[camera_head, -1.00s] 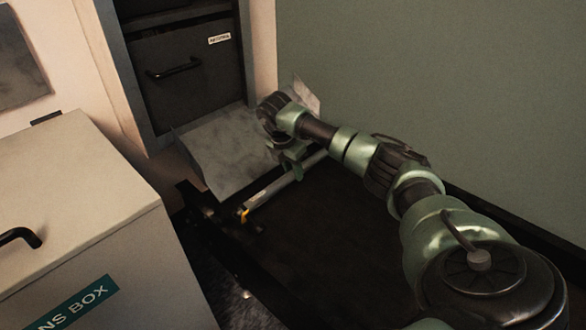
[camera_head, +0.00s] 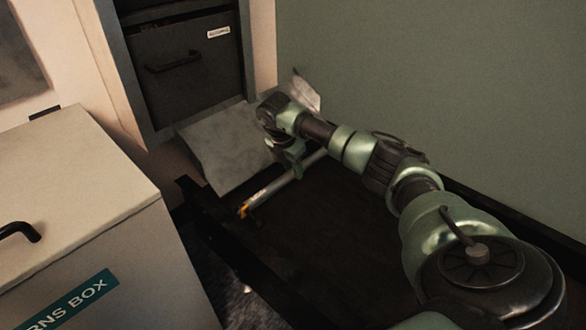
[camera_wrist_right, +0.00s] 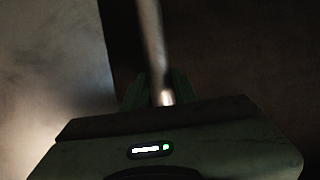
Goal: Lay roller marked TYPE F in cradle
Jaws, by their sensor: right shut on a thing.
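A slim grey metal roller (camera_head: 272,189) with an orange-yellow mark at its near left end lies slantwise over the dark surface in the head view. My right gripper (camera_head: 297,172) is shut on it around its middle. The roller (camera_wrist_right: 152,40) also runs up from between the fingers of my right gripper (camera_wrist_right: 160,95) in the wrist view. I cannot read a type marking on it, nor tell whether it touches the surface below. I cannot make out a cradle clearly. My left gripper is out of view.
A sloped grey metal plate (camera_head: 222,150) lies left of the gripper, below a dark drawer front (camera_head: 185,65). A pale lidded box (camera_head: 70,215) stands at the left. A green wall (camera_head: 430,80) closes the right side. The dark surface (camera_head: 330,240) in front looks clear.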

